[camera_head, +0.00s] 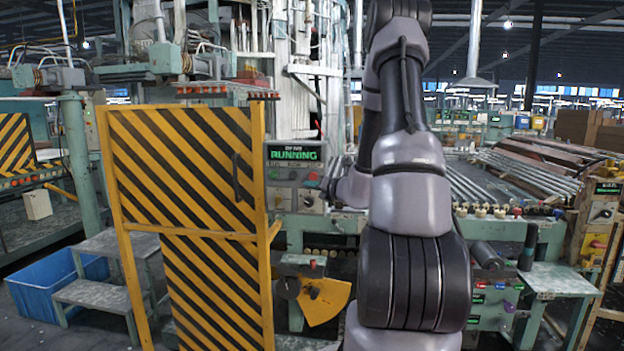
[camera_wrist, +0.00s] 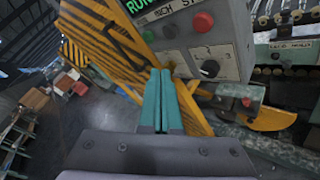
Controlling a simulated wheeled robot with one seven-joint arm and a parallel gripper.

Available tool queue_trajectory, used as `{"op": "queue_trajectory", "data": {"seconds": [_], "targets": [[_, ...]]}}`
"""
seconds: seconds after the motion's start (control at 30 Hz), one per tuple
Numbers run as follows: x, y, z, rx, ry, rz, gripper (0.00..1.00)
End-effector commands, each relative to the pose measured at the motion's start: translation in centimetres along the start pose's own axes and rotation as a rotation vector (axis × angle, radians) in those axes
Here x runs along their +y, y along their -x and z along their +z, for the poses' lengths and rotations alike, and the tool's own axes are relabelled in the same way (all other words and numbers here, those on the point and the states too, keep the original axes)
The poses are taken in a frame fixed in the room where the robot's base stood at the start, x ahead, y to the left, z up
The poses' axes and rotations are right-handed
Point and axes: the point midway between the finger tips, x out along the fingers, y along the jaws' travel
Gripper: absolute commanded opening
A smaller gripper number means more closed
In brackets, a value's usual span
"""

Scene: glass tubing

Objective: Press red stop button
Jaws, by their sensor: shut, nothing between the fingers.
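The red stop button (camera_wrist: 203,21) is a round red dome on a grey control box (camera_wrist: 228,40), at the upper right of the wrist view. It also shows small in the head view (camera_head: 312,176), below a green "RUNNING" display (camera_head: 296,153). A green button (camera_wrist: 148,36) sits left of it on the same face. My gripper (camera_wrist: 161,71) has teal fingers pressed together and empty. In the wrist view its tips lie below and left of the red button, apart from it. In the head view my arm hides most of the gripper.
A yellow-and-black striped gate (camera_head: 190,180) stands left of the control box. A black knob (camera_wrist: 209,68) is on the panel below the buttons. A yellow guard (camera_head: 325,300) juts out below. Glass tubes (camera_head: 520,175) lie on the machine to the right.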

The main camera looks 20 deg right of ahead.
Motion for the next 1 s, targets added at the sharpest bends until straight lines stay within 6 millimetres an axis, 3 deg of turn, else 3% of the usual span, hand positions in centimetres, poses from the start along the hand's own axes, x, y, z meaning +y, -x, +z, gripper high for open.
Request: {"op": "queue_trajectory", "data": {"seconds": [0.37,1.0], "targets": [[-0.2,-0.4,0.2,0.001,0.003,0.002,0.00],[-4.0,-5.7,4.0,0.003,0.004,0.003,0.00]]}}
